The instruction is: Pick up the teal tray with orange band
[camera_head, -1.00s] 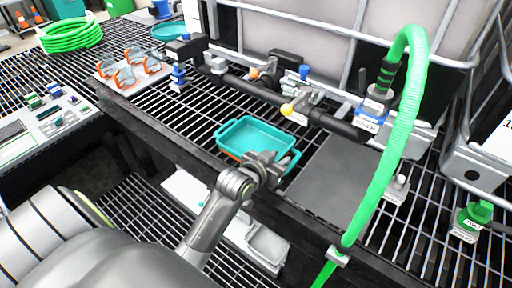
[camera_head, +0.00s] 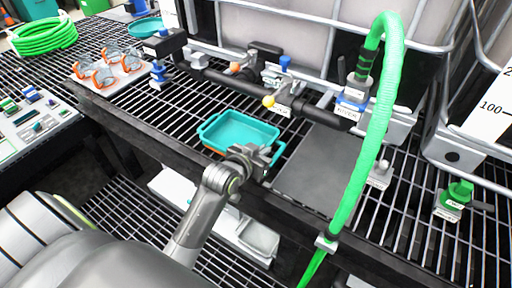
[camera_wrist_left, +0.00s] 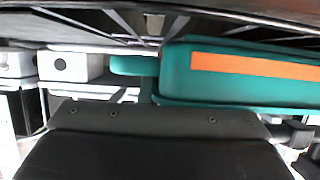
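The teal tray (camera_head: 232,131) sits on the black grating bench near its front edge and looks empty. A little of its orange band (camera_head: 213,149) shows low on the left of its front side. My left gripper (camera_head: 254,160) is at the tray's front right side and covers part of its near wall. In the left wrist view the teal tray (camera_wrist_left: 175,78) and its orange band (camera_wrist_left: 255,66) fill the upper right, very close. The fingertips are not clear in either view, so I cannot tell whether they grip the rim. My right gripper is not in view.
A dark flat plate (camera_head: 318,165) lies right of the tray. A black pipe with valves (camera_head: 225,80) runs behind it. A green hose (camera_head: 374,140) hangs at the right. An orange-clipped board (camera_head: 108,68) and another teal dish (camera_head: 146,27) are at the back left.

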